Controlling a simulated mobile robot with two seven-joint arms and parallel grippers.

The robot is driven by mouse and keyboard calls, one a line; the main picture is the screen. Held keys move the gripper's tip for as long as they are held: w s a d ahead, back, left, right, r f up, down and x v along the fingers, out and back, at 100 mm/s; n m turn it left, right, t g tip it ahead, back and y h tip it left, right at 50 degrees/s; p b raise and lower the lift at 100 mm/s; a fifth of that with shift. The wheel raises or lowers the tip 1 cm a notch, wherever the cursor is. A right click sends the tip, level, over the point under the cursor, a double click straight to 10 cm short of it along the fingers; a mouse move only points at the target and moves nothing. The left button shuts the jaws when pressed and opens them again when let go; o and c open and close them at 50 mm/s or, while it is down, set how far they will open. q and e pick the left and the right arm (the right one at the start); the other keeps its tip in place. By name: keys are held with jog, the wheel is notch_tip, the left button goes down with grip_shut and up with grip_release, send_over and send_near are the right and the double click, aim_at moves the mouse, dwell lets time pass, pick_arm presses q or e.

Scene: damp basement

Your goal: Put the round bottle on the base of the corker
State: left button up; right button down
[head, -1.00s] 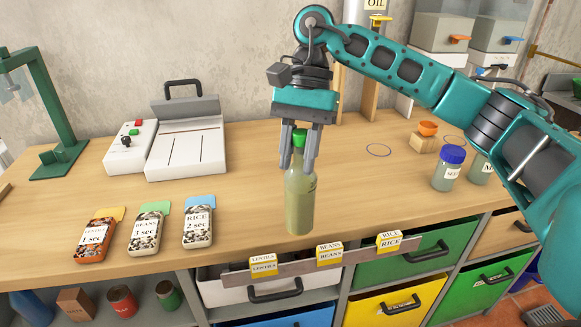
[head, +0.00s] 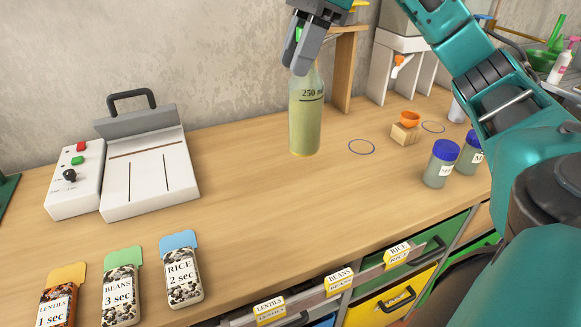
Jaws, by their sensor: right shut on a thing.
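A clear round bottle (head: 306,118) of pale green liquid, with a "250" line near its top, is upright over the wooden bench, right of centre. My right gripper (head: 301,62) is shut on its neck from above; the fingers partly cover a green cap. I cannot tell whether the bottle's bottom touches the bench. At the far left edge, a corner of a dark green base (head: 7,190) shows, apparently of the green stand that looks like the corker; the rest is out of view. My left gripper is not in view.
A white sealer-like machine (head: 150,170) stands between the green base and the bottle. Lentils, beans and rice packets (head: 184,272) lie along the front. Blue-capped jars (head: 440,163), an orange cup on a wooden block (head: 405,133) and drawn circles are right. The bench's middle is clear.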

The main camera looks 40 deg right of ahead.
aim_at(297, 153)
notch_tip(297, 153, down, 13)
jog(key=shift+f+b, duration=0.1)
jog(key=shift+b, duration=1)
notch_tip(297, 153, down, 4)
jog(key=shift+f, duration=0.5)
jog(key=shift+f+b, duration=0.15)
jog(key=shift+b, duration=0.2)
jog(key=c, duration=1.3)
grip_release()
jog(key=shift+f, duration=0.1)
jog(key=o, duration=0.5)
